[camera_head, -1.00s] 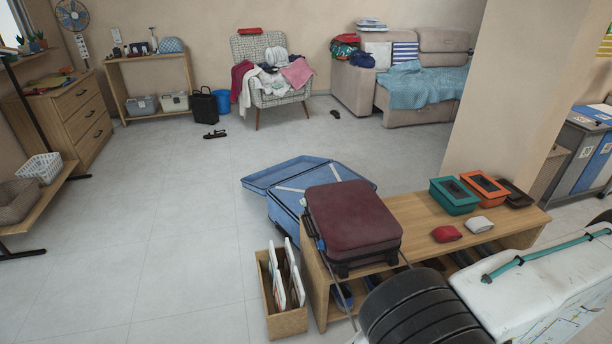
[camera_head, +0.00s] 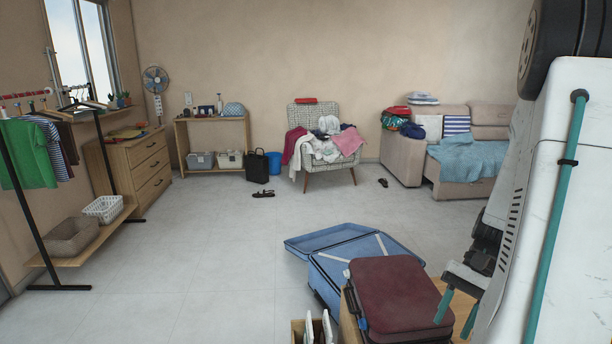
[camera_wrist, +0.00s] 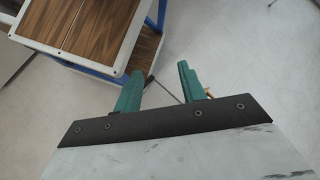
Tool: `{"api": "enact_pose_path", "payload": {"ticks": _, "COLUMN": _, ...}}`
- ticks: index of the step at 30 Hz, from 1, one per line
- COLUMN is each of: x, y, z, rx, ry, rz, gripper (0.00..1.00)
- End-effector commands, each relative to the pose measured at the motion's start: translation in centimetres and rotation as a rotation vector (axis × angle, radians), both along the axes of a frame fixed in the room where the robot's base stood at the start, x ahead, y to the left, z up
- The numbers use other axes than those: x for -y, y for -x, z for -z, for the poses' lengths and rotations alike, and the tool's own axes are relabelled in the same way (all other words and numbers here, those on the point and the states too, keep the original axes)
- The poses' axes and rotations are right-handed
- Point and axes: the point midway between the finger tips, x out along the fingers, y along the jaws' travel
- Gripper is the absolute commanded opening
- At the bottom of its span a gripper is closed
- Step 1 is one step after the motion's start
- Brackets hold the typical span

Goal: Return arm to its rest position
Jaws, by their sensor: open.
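My arm (camera_head: 540,190) stands raised along the right edge of the head view, white with a teal strip. My gripper (camera_head: 456,314) hangs low at its side, with teal fingertips in front of the bench by the maroon suitcase. In the wrist view my gripper (camera_wrist: 160,72) shows two teal fingers spread apart with nothing between them. Pale floor lies beyond the fingers. Whether the fingers touch the suitcase or bench cannot be told.
A maroon suitcase (camera_head: 396,296) and an open blue suitcase (camera_head: 352,250) are close ahead. A wood-topped table (camera_wrist: 85,28) with blue legs is near my gripper in the wrist view. A clothes-laden armchair (camera_head: 318,178) and sofa (camera_head: 402,162) stand behind. Floor at left centre is clear.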

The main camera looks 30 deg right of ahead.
Motion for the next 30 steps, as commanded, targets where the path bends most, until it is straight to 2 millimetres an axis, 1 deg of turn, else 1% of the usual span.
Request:
{"api": "enact_pose_path", "payload": {"ticks": 1, "x": -1.3, "y": -0.7, "z": -1.6, "rx": 0.005, "ry": 0.056, "rz": -0.056, "gripper": 0.41}}
{"api": "enact_pose_path", "payload": {"ticks": 3, "x": -2.9, "y": -1.3, "z": -3.3, "rx": 0.010, "ry": 0.124, "rz": -0.118, "gripper": 0.41}}
{"api": "enact_pose_path", "payload": {"ticks": 8, "x": -6.9, "y": -2.1, "z": -6.9, "rx": 0.052, "ry": 0.275, "rz": -0.261, "gripper": 0.41}}
{"api": "enact_pose_path", "payload": {"ticks": 12, "x": -10.4, "y": -2.2, "z": -9.5, "rx": 0.123, "ry": 0.395, "rz": -0.394, "gripper": 0.41}}
{"api": "enact_pose_path", "payload": {"ticks": 17, "x": -14.3, "y": -1.6, "z": -12.2, "rx": 0.247, "ry": 0.510, "rz": -0.555, "gripper": 0.41}}
{"api": "enact_pose_path", "payload": {"ticks": 24, "x": -19.7, "y": -0.2, "z": -15.6, "rx": 0.487, "ry": 0.618, "rz": -0.778, "gripper": 0.41}}
{"api": "enact_pose_path", "payload": {"ticks": 27, "x": -21.4, "y": 0.1, "z": -16.9, "rx": 0.579, "ry": 0.636, "rz": -0.841, "gripper": 0.41}}
{"api": "enact_pose_path", "payload": {"ticks": 30, "x": -22.4, "y": 0.2, "z": -17.5, "rx": 0.625, "ry": 0.639, "rz": -0.882, "gripper": 0.41}}
